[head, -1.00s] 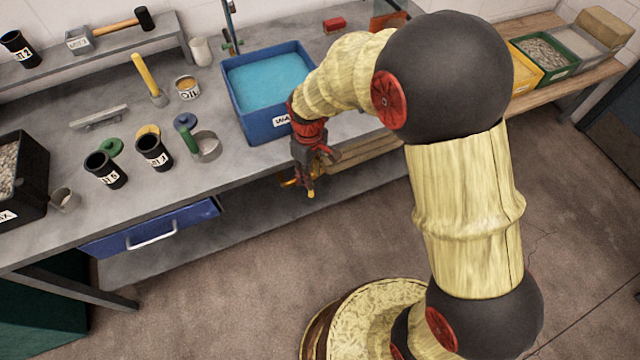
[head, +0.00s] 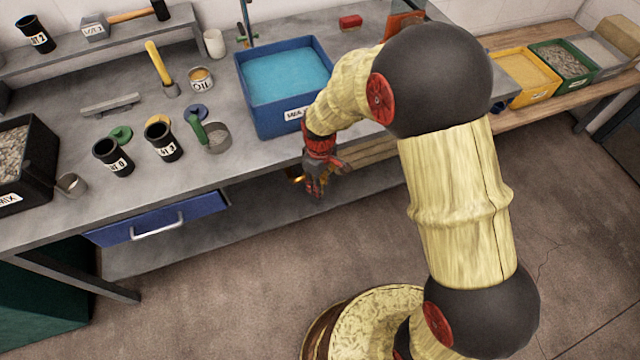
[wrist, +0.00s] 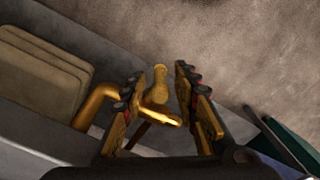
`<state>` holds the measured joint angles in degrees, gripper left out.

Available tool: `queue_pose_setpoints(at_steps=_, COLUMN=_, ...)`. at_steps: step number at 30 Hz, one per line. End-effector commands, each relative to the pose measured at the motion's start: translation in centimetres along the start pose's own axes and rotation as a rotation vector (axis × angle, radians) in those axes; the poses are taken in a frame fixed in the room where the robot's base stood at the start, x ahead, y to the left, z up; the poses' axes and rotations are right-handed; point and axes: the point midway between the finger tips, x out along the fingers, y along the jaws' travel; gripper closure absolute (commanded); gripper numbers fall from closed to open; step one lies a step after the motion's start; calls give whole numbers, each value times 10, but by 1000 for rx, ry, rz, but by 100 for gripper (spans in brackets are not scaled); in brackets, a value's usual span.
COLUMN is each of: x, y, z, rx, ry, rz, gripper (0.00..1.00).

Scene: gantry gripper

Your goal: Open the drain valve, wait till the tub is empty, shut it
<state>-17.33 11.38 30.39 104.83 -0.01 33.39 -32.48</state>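The blue tub (head: 262,118) stands at the bench's front edge, with light blue liquid (head: 285,76) covering its inside. My gripper (head: 318,190) is below the tub's front, just off the bench edge. A bit of brass (head: 296,174) shows beside it. In the wrist view, my gripper (wrist: 159,74) has its two fingers apart. The brass drain valve's bent pipe (wrist: 98,104) comes in from the left, and a rounded brass handle (wrist: 160,84) lies between the fingers. Gaps show at the handle's sides, so it does not look clamped. Whether the valve is open cannot be told.
A lower shelf (head: 250,215) runs under the bench, with stacked tan slabs (wrist: 45,65) left of the pipe in the wrist view. A blue drawer (head: 160,222) hangs to the left. Black cups, a mallet and a tin stand on the bench. The floor in front is open.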

Motion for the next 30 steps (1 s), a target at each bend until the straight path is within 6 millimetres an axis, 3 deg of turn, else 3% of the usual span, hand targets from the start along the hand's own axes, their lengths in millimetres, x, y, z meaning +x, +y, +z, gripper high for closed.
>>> queue_pose_setpoints(at_steps=3, x=0, y=0, z=0, rx=0, ry=0, rz=0, gripper=70)
queue_pose_setpoints(at_steps=19, x=0, y=-1, z=0, rx=0, ry=-1, rz=-1, gripper=100)
queue_pose_setpoints(at_steps=30, x=0, y=-2, z=0, rx=-2, ry=-8, rz=8, gripper=100)
